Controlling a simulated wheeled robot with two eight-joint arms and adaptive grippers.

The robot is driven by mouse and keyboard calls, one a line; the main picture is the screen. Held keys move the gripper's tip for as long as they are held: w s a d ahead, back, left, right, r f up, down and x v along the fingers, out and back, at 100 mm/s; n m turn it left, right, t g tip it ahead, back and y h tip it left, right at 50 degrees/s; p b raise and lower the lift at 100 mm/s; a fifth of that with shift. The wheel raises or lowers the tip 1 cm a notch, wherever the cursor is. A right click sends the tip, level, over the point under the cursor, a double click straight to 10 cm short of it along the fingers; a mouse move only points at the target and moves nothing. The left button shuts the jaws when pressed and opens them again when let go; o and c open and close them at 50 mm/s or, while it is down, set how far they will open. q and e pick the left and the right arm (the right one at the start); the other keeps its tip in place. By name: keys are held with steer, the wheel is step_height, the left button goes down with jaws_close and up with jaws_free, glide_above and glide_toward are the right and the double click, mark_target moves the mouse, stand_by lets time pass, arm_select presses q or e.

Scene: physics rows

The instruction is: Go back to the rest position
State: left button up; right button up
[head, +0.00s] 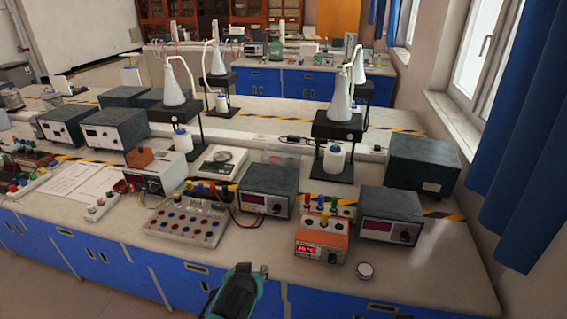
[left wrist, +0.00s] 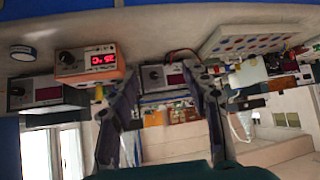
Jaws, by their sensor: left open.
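My left gripper (head: 240,288) shows at the bottom of the head view, in front of the bench's near edge. In the left wrist view its two dark fingers (left wrist: 158,90) stand apart with nothing between them, so it is open and empty. The left wrist picture looks upside down. The orange-fronted device (head: 321,240) with a red lit display sits on the bench, to the right of my gripper in the head view. It also shows in the left wrist view (left wrist: 92,62). My right gripper is in neither view.
A white board with coloured sockets (head: 186,222), dark-cased meters (head: 268,187) and a small round white-topped item (head: 365,270) stand near the bench's front. Flasks on black stands (head: 338,128) rise behind. Blue cabinets (head: 130,268) front the bench. The bench top at the right corner (head: 445,275) is bare.

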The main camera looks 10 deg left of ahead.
arm_select(q)
steer(key=s+a+r+m+g+h, duration=0.1)
steer(key=s+a+g, duration=0.1)
steer(key=s, duration=1)
steer(key=shift+s+a+g, duration=0.4)
steer(key=shift+a, duration=0.5)
steer(key=shift+r, duration=0.1)
steer(key=shift+c, duration=0.4)
